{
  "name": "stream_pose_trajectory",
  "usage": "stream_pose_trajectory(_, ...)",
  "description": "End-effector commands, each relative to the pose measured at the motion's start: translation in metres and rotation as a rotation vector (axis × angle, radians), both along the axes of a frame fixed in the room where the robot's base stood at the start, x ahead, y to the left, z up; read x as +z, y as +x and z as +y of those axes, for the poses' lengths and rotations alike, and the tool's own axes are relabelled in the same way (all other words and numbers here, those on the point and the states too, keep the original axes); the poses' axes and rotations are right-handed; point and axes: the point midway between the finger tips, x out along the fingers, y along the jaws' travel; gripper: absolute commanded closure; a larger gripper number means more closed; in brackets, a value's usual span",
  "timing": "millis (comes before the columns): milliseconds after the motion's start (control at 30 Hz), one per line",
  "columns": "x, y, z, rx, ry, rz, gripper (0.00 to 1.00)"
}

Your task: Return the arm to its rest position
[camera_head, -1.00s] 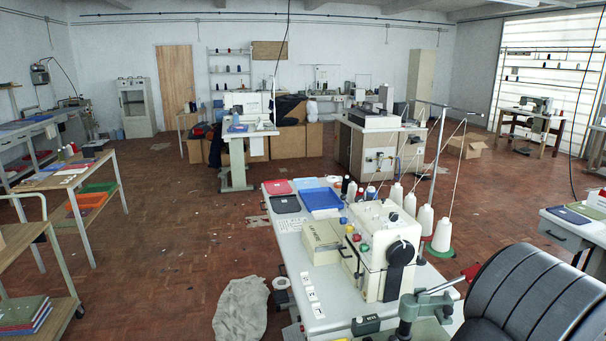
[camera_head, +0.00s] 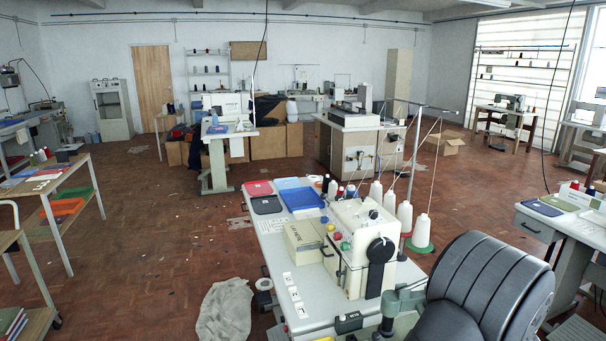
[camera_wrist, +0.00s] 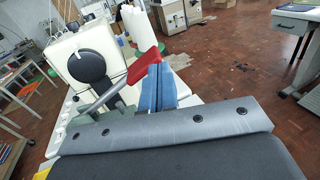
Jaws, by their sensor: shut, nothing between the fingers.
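My gripper (camera_wrist: 161,84) shows in the wrist view as two blue fingers side by side, pressed together with nothing between them. A red lever handle (camera_wrist: 143,66) on a grey rod lies just left of the fingers; I cannot tell whether they touch. The cream buttonhole machine (camera_wrist: 84,52) with its round black part stands beyond, to the left. In the head view the machine (camera_head: 350,235) sits on its white table (camera_head: 275,240). I cannot make out my gripper in the head view.
A black ribbed, rounded object (camera_head: 490,285) fills the lower right of the head view, hiding part of the table. White thread cones (camera_head: 421,230) stand behind the machine. A grey cloth (camera_head: 225,310) lies on the floor. Another table (camera_head: 545,230) stands at right. Open floor lies left.

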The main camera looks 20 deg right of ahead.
Motion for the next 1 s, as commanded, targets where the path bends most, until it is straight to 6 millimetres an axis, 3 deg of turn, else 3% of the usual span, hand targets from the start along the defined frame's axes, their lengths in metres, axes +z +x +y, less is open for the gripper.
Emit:
stream_pose_trajectory(67, 0.000, 0.018, -0.002, 0.004, 0.000, -0.001, 1.00)
stream_pose_trajectory(100, 0.001, 0.002, 0.002, -0.003, 0.001, -0.001, 1.00)
stream_pose_trajectory(867, 0.001, -0.142, 0.058, -0.005, 0.000, -0.001, 1.00)
stream_pose_trajectory(1000, 0.001, -0.137, 0.039, -0.066, -0.020, 0.043, 1.00)
